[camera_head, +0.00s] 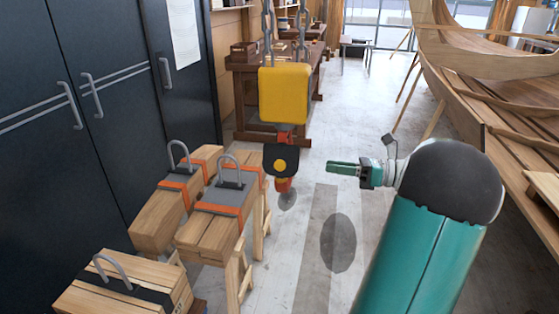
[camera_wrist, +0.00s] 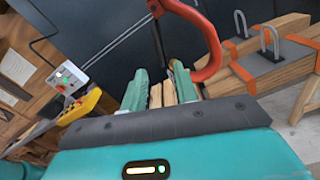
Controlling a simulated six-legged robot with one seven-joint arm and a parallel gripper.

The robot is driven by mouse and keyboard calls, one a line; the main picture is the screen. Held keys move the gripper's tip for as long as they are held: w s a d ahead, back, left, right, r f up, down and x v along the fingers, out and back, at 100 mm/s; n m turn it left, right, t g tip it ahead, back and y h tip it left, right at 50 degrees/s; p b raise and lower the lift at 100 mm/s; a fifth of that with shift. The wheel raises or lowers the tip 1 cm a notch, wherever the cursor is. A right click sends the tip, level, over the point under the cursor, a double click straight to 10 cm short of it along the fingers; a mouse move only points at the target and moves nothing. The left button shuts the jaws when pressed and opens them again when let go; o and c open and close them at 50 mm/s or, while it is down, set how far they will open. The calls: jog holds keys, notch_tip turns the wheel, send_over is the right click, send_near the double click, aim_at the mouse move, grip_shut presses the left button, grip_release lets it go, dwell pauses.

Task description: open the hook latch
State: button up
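A yellow hoist block (camera_head: 285,95) hangs on chains in the head view. Below it is a dark block with a yellow disc (camera_head: 280,160) and an orange-red hook end (camera_head: 284,186). In the wrist view the curved orange-red hook (camera_wrist: 212,45) is large at top centre. A thin dark bar (camera_wrist: 158,42) runs down inside its curve and looks like the latch. My gripper (camera_head: 345,169) is right of the hook in the head view, apart from it. In the wrist view its fingers (camera_wrist: 160,88) are spread with nothing held; the hook tip is near the right finger.
Timber bundles with orange straps and grey lifting loops (camera_head: 215,210) stand on trestles at left. Dark cabinets (camera_head: 110,90) line the left wall. A wooden hull (camera_head: 500,60) is at right. A control box (camera_wrist: 68,78) and yellow pendant (camera_wrist: 80,107) show in the wrist view. The middle floor is clear.

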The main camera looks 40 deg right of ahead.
aim_at(286, 166)
jog(key=x, duration=1.3)
jog(key=shift+a+r, duration=0.1)
jog(key=shift+a, duration=0.05)
grip_shut()
